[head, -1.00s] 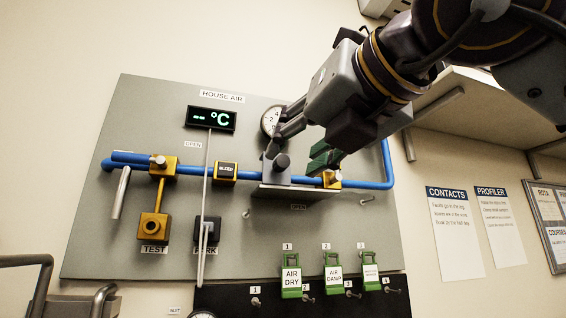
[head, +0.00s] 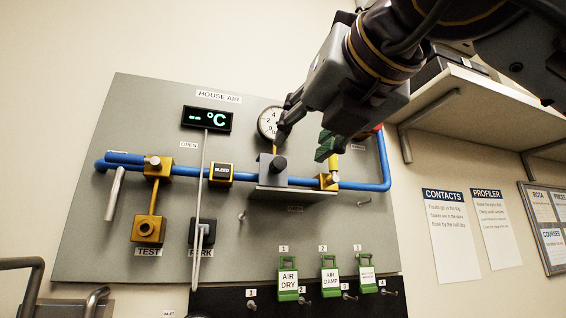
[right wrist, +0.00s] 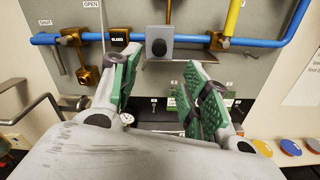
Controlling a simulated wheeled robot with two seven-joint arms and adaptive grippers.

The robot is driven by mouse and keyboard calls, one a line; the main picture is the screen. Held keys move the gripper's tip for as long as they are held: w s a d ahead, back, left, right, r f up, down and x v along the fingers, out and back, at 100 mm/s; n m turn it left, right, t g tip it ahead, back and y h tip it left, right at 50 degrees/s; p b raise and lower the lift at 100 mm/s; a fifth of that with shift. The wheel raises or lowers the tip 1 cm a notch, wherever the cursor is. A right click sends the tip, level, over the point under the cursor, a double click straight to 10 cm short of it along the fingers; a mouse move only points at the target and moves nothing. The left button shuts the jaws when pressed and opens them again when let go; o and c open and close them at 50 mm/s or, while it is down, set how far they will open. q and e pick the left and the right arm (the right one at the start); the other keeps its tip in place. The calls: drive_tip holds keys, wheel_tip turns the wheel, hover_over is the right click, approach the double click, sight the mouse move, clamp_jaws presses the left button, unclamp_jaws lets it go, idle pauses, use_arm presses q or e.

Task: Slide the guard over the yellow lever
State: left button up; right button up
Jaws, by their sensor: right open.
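The guard (head: 267,170) is a grey block with a dark round knob, sitting on a ledge in front of the blue pipe. The yellow lever (head: 334,166) stands upright at the brass valve to the guard's right; the guard is beside it, not over it. My right gripper (head: 306,138) is open and empty in front of the panel, above the guard and lever in the picture. In the right wrist view the guard (right wrist: 160,44) shows beyond the gap between the green-padded fingers (right wrist: 162,65), and the lever (right wrist: 232,18) to their upper right. My left gripper is not in view.
The ledge (head: 292,195) runs below the guard to beneath the brass valve. A round gauge (head: 267,122) is behind my right gripper. A bleed block (head: 221,173) and another brass valve (head: 159,166) are to the left. Green tags (head: 288,279) hang below. A wall shelf (head: 470,100) is at right.

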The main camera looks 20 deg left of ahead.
drive_tip(key=p, duration=0.2)
approach(281, 162)
drive_tip(key=x, duration=0.3)
drive_tip(key=p+x, duration=0.1)
drive_tip(key=x, duration=0.4)
drive_tip(key=shift+w+a, duration=0.1)
drive_tip(key=shift+w, duration=0.05)
drive_tip(key=shift+w+a+p, duration=0.35)
drive_tip(key=shift+w, duration=0.15)
drive_tip(key=shift+w+a, duration=0.1)
drive_tip(key=shift+w, duration=0.1)
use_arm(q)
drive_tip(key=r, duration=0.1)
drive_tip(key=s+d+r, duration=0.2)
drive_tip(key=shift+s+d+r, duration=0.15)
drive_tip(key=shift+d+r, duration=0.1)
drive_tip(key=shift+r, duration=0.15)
use_arm(e)
clamp_jaws()
